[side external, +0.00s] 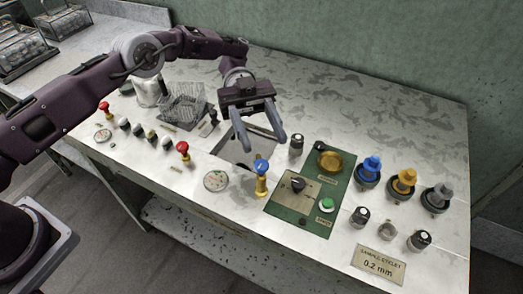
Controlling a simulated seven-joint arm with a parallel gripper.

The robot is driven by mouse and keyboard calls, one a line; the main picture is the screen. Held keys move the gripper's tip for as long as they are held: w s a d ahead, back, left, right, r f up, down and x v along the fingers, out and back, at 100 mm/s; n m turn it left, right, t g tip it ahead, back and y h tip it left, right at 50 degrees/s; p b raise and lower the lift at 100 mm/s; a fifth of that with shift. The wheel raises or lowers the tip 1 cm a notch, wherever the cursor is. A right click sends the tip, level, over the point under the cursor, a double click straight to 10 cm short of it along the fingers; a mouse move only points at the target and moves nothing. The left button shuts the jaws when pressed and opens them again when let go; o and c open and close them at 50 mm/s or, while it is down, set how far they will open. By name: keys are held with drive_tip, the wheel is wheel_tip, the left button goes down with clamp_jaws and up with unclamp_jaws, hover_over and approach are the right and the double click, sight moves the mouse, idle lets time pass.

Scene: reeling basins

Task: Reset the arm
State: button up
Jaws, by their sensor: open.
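A blue-topped brass valve (261,176) stands just in front of the right finger. I cannot tell how high the fingertips are above the worktop. My dark purple arm reaches in from the left.
A wire basket (184,102) and a metal pot (146,92) stand left of my gripper. A green panel (312,187) and blue, yellow and grey knobs (403,182) occupy the right. The back of the worktop (350,100) is clear.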

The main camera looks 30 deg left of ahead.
drive_tip(key=shift+r, duration=0.55)
